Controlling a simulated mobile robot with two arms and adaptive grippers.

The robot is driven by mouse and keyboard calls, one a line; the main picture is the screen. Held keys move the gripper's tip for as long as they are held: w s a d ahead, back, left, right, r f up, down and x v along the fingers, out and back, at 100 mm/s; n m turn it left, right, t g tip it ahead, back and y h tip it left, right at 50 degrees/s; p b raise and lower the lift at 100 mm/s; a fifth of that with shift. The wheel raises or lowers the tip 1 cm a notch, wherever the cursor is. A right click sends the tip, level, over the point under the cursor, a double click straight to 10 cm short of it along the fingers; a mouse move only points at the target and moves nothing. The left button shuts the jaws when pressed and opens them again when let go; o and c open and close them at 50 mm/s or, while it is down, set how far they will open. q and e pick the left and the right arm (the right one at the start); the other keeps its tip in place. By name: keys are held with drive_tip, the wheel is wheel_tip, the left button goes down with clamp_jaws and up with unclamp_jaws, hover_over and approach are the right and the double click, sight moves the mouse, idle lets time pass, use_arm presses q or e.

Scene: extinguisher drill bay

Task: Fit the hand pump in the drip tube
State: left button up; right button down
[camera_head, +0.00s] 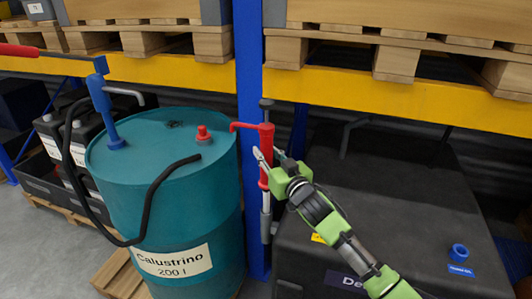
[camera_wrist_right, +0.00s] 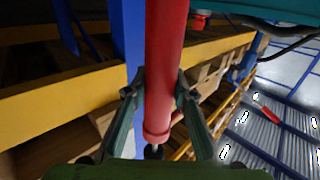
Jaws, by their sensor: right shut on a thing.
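The red hand pump (camera_head: 266,150) is upright in front of the blue rack post, with its red spout pointing left and a grey knob on top. My right gripper (camera_head: 264,165) is shut on its red body. The wrist view shows both fingers of my right gripper (camera_wrist_right: 158,98) against the red pump body (camera_wrist_right: 165,60). A light grey tube (camera_head: 266,202) runs down below the red body to a darker grey piece (camera_head: 267,230) by the post. I cannot tell whether this is the drip tube or whether the pump sits in it. My left gripper is not in view.
A teal drum (camera_head: 170,205) with a blue pump (camera_head: 105,105), black hose and red cap stands left. A black tank (camera_head: 395,205) with a blue ring (camera_head: 459,252) on top fills the right. The yellow rack beam (camera_head: 400,101) and pallets are above; the blue post (camera_head: 251,110) is close behind.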

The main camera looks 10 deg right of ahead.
sight(266, 176)
drive_tip(key=shift+f+b, duration=2.8)
drive_tip(key=shift+f, duration=1.55)
idle(3.7)
